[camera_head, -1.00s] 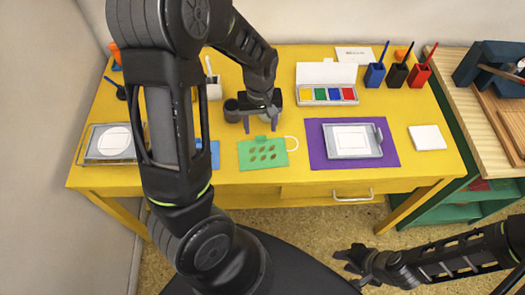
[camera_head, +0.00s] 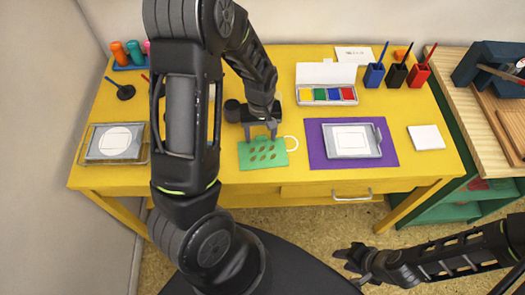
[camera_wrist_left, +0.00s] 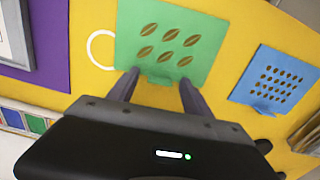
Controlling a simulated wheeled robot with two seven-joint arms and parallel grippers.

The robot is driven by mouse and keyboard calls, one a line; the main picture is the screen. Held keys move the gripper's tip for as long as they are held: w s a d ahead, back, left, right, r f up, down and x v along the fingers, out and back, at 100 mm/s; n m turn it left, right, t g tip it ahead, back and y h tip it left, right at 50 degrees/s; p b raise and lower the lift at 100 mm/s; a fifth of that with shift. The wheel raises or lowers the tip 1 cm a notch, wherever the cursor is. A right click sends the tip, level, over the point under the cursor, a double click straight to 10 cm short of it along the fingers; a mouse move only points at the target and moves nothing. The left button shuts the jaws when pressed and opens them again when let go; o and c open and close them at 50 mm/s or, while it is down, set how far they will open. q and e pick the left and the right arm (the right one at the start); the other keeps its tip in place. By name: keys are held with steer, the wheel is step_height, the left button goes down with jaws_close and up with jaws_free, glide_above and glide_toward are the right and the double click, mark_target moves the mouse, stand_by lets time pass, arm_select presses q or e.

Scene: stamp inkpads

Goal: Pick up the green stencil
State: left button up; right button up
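The green stencil (camera_head: 265,154) lies flat on the yellow table, with leaf-shaped cutouts and a small tab at its far edge. It also shows in the left wrist view (camera_wrist_left: 170,42). My left gripper (camera_head: 261,133) is over the tab side of the stencil, fingers pointing down. In the left wrist view the two fingers (camera_wrist_left: 156,88) are spread apart on either side of the tab (camera_wrist_left: 160,78), with nothing held. Whether the fingertips touch the table is unclear. My right gripper (camera_head: 352,262) is low at the right, away from the table; its finger gap is not clear.
A white ring (camera_head: 291,143) lies beside the stencil. A purple mat (camera_head: 388,148) with a framed tray (camera_head: 351,140) is to the right. A blue stencil (camera_wrist_left: 275,80) lies on the other side. A paint box (camera_head: 327,95) stands behind.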

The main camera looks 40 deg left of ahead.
arm_select(q)
jaws_close()
stand_by(0.4)
step_height(320, 180, up, 10)
stand_by(0.7)
steer(key=shift+w, duration=0.1)
stand_by(0.4)
steer(key=w+d+r+m, duration=0.2)
steer(key=w+d+m, duration=0.2)
steer(key=w+d, duration=0.1)
steer(key=w+d+r+m, duration=0.3)
steer(key=w+d+m, duration=0.1)
steer(key=d, duration=0.3)
steer(key=shift+w+d+r, duration=0.25)
steer(key=shift+w+d, duration=0.05)
steer(key=shift+w, duration=0.45)
